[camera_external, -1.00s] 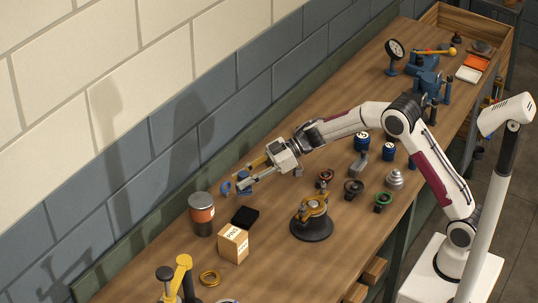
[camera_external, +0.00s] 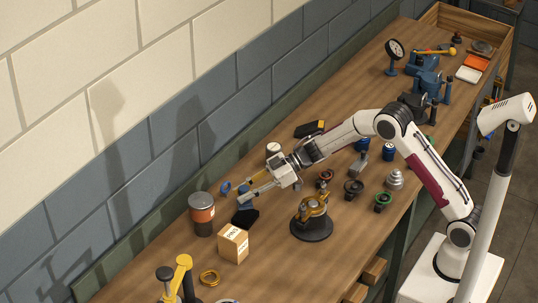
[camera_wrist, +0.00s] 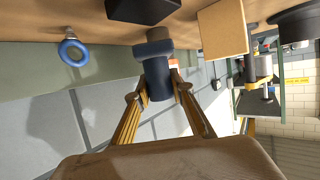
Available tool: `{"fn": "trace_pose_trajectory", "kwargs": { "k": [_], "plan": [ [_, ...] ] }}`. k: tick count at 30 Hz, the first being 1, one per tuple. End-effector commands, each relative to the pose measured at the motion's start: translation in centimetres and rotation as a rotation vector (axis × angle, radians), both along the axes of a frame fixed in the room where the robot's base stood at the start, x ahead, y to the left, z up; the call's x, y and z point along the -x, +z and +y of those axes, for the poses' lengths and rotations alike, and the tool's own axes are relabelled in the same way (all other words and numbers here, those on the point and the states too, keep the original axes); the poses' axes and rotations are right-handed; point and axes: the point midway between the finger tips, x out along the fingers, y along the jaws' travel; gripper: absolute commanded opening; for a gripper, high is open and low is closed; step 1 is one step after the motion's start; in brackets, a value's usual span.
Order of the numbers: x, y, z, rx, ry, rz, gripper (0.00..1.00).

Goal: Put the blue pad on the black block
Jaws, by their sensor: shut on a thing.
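My gripper (camera_external: 241,196) is shut on the blue pad (camera_external: 244,200), partly hidden by the fingers in the outside view. In the wrist view the blue pad (camera_wrist: 156,76) is a dark blue, round piece with a wider collar, gripped between the two fingers (camera_wrist: 158,92). The black block (camera_external: 246,220) lies on the bench between the can and the carton. It also shows at the top edge of the wrist view (camera_wrist: 143,9). The pad is close to the block, on its far side in the outside view; I cannot tell the height between them.
A blue ring (camera_external: 225,188) stands left of my gripper. An orange-labelled can (camera_external: 202,214) and a carton (camera_external: 233,243) flank the block closely. A black round stand with a yellow part (camera_external: 312,220) is to the right. Several small parts lie farther right.

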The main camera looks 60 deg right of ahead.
Motion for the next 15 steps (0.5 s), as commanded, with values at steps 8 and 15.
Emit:
{"fn": "trace_pose_trajectory", "kwargs": {
  "k": [8, 15],
  "plan": [
    [-0.01, -0.29, 0.00, 0.000, 0.000, -0.001, 0.01],
    [-0.01, -0.95, 0.00, 0.000, 0.000, 0.000, 0.01]
  ]
}}
